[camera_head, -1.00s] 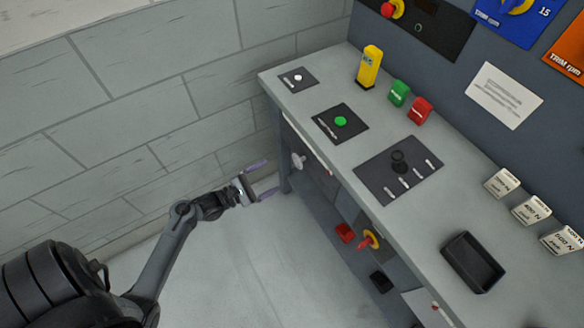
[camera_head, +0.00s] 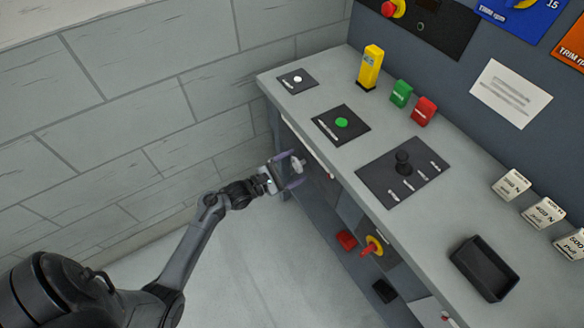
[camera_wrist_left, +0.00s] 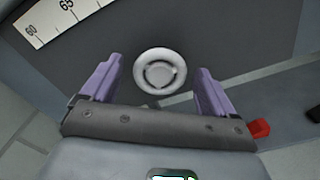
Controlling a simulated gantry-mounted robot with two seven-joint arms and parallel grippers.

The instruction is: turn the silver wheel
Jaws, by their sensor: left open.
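The silver wheel (camera_head: 298,165) is a small round handwheel on the front of the grey bench, below its top edge. In the left wrist view the wheel (camera_wrist_left: 160,71) shows face-on, a ring with a recessed centre. My left gripper (camera_head: 291,169) is open, with its purple fingers pointing at the bench front. In the left wrist view the left gripper (camera_wrist_left: 157,82) has one finger on each side of the wheel, with gaps visible on both sides. I cannot tell whether the fingertips reach as deep as the wheel. My right gripper is not in view.
A scale strip (camera_wrist_left: 65,18) is above the wheel. A red block (camera_head: 346,239) and a yellow-and-red knob (camera_head: 372,246) are lower on the bench front. The benchtop (camera_head: 300,106) carries button panels and a black tray (camera_head: 484,268). The floor left of the bench is clear.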

